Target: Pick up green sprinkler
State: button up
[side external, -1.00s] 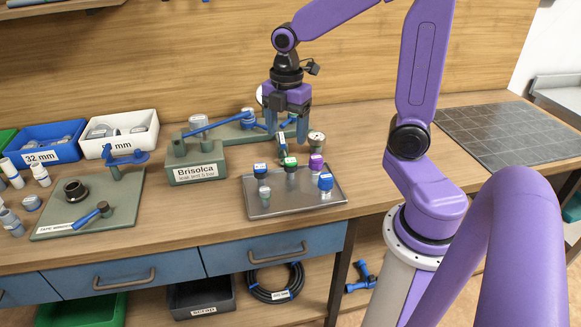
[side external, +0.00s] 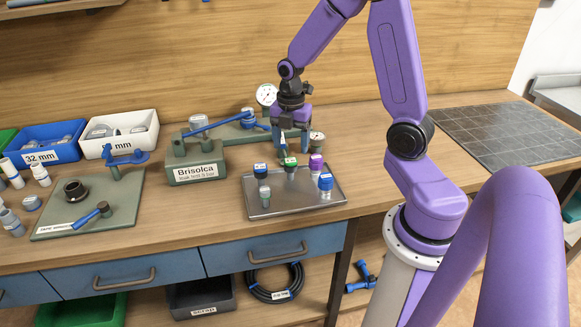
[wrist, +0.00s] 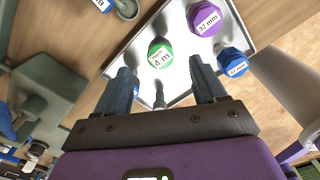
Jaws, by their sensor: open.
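The green sprinkler (side external: 290,163) stands upright at the back of the metal tray (side external: 296,212). In the wrist view its green labelled cap (wrist: 160,57) shows just beyond the fingertips, between the lines of the two fingers. My gripper (side external: 290,149) is above and slightly behind the sprinkler in the side view, pointing down. In the wrist view my gripper (wrist: 161,72) has its fingers wide apart with nothing gripped. The sprinkler's lower body is largely hidden under its cap in the wrist view.
A purple-capped sprinkler (side external: 316,161) and a blue-capped one (side external: 325,182) stand right of the green one. Another blue-capped piece (side external: 260,169) and a small grey piece (side external: 265,193) stand left. The Brisolca test block (side external: 196,172) is left of the tray.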

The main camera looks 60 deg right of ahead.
aim_at(291, 159)
jog(key=shift+f, duration=4.2)
jog(key=c, duration=1.1)
